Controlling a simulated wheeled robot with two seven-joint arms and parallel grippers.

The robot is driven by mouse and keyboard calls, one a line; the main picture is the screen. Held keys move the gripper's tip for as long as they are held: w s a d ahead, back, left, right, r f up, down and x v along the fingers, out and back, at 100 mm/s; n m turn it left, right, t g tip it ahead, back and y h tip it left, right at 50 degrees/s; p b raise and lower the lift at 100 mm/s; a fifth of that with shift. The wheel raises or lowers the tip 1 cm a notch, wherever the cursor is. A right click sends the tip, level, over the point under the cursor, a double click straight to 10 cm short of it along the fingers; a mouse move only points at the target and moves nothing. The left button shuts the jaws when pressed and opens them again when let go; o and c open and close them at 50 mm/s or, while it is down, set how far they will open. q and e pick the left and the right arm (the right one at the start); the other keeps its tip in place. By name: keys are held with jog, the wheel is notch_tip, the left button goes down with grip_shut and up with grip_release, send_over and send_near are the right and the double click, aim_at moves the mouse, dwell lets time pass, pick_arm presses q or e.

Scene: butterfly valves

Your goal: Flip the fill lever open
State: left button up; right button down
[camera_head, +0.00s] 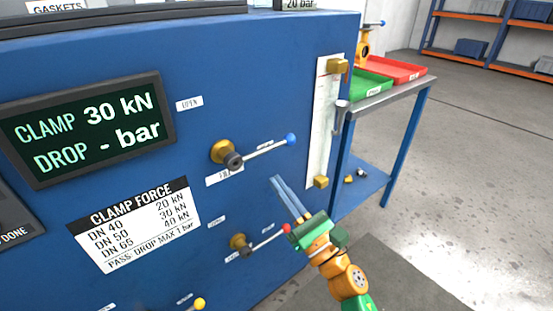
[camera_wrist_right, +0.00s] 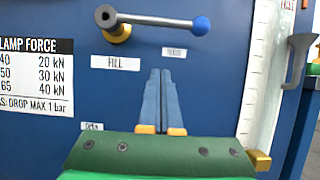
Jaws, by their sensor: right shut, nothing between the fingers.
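The fill lever (camera_head: 265,148) is a thin metal rod with a blue ball end, on a dark hub with a brass fitting. It points right, near horizontal, above a label reading FILL (camera_wrist_right: 115,62). It also shows in the right wrist view (camera_wrist_right: 155,19). My right gripper (camera_head: 275,180) has its two blue fingers shut, with nothing between them. Its tips are below the lever's ball end and apart from it in the picture. In the right wrist view the shut fingers (camera_wrist_right: 160,72) point up toward the lever. My left gripper is not in view.
A red-knobbed lever (camera_head: 270,236) sits below, close to my right gripper, and a yellow knob (camera_head: 199,303) lower still. A sight gauge (camera_head: 322,130) runs along the panel's right edge. A display (camera_head: 90,130) reads CLAMP 30 kN. A side table (camera_head: 385,98) holds green and red trays.

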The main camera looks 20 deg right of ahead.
aim_at(263, 151)
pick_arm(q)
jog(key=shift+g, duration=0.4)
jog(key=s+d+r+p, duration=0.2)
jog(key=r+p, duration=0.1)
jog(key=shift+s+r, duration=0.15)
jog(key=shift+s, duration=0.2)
pick_arm(e)
jog(key=r, duration=0.1)
jog(key=w+r, duration=0.1)
jog(key=r, duration=0.3)
jog(key=shift+w+a, duration=0.15)
jog(key=shift+a, duration=0.1)
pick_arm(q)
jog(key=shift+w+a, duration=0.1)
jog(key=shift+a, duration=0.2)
pick_arm(e)
jog(key=shift+d+r+n+y, duration=0.1)
jog(key=shift+r+n+y, duration=0.15)
jog(key=shift+n+y, duration=0.25)
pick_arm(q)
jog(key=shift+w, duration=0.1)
pick_arm(e)
jog(key=shift+w+r+n, duration=0.1)
jog(key=shift+r+n, duration=0.05)
jog(key=shift+n, duration=0.35)
